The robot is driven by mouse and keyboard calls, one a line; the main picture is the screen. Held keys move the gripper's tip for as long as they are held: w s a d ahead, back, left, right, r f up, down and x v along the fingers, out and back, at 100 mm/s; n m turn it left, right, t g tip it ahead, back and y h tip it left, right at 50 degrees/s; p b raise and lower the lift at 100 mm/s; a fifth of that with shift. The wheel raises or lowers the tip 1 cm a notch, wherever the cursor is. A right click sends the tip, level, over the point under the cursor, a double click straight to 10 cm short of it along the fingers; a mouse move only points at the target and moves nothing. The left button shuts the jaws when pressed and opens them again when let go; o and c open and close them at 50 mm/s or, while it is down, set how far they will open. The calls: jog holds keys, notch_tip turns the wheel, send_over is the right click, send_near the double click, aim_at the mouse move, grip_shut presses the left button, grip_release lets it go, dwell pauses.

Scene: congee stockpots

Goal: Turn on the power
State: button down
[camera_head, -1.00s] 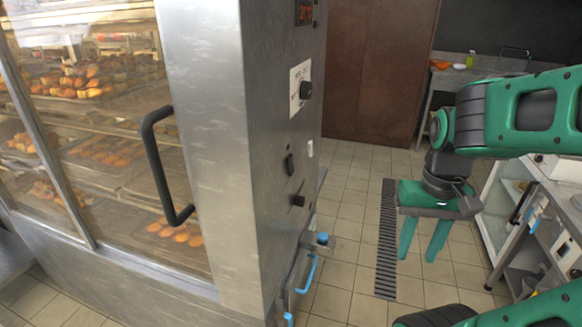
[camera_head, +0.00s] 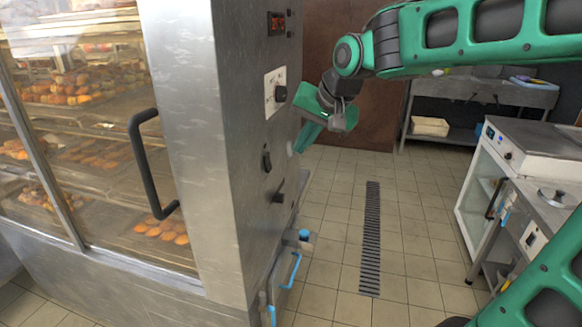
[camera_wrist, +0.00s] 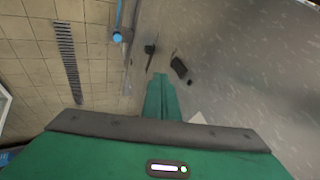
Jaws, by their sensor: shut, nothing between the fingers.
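The steel cabinet's side panel (camera_head: 235,120) carries a dial (camera_head: 280,93) on a white plate, with a black switch (camera_head: 266,158) below it and a black knob (camera_head: 278,195) lower still. No label marks which one is the power control. In the wrist view the black switch (camera_wrist: 180,69) and the knob (camera_wrist: 151,48) show beyond my fingers. My gripper (camera_head: 299,150) is shut and empty. In the head view its fingers point down, close beside the panel at about the switch's height. I cannot tell whether the fingertips touch the panel.
A lit red display (camera_head: 277,23) sits at the panel's top. The cabinet's glass door has a black handle (camera_head: 152,165), with trays of baked goods inside. A blue-handled pipe (camera_head: 292,268) juts out low. The tiled floor around the drain grate (camera_head: 371,235) is clear.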

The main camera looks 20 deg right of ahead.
aim_at(268, 163)
jog(key=w+a+r+x, duration=0.1)
jog(key=a+x, duration=0.1)
jog(key=x, duration=1)
dwell(0.4)
